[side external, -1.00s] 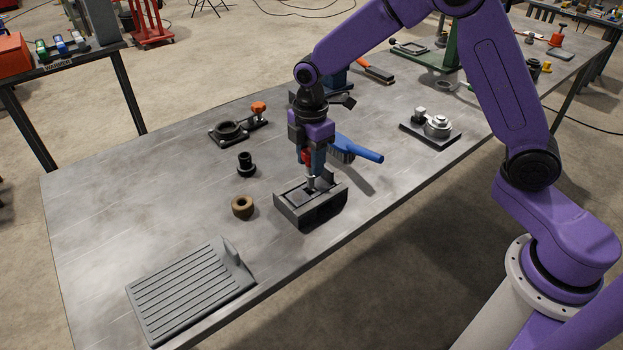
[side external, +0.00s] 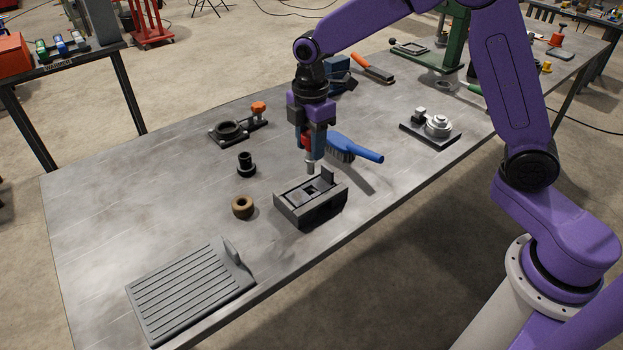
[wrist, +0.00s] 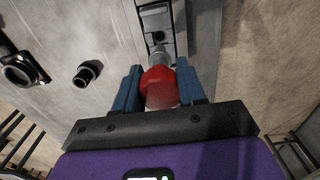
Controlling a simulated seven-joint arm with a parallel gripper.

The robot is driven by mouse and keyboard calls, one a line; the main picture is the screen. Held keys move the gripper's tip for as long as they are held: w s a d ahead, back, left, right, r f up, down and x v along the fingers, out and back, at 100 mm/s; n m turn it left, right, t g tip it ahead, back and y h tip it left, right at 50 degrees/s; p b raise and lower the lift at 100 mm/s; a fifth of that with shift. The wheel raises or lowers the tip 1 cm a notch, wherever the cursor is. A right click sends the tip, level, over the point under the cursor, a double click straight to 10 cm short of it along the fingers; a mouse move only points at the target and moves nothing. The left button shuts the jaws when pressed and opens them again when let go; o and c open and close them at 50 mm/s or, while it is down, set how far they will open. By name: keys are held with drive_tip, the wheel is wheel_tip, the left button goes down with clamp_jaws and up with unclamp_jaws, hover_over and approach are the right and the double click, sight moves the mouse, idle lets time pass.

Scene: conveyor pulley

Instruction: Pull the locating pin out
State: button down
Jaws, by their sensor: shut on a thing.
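The locating pin has a red knob (wrist: 160,86) and a grey metal shank (side external: 310,167). My gripper (side external: 312,150) is shut on the red knob, with a blue finger on each side of it in the wrist view (wrist: 160,90). The pin hangs upright, its lower end above and apart from the dark grey block fixture (side external: 318,207). The fixture stands near the table's front edge, and a dark square opening shows in its top. In the wrist view the fixture (wrist: 157,20) lies beyond the pin's tip, partly hidden by it.
A blue-handled brush (side external: 358,150) lies just behind the fixture. A black flanged bushing (side external: 246,165) and a brown ring (side external: 242,207) stand to its left. A ribbed grey tray (side external: 190,290) lies at the front left. A plate with a silver part (side external: 436,127) sits to the right.

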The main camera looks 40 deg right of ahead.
drive_tip(key=shift+r, duration=1.7)
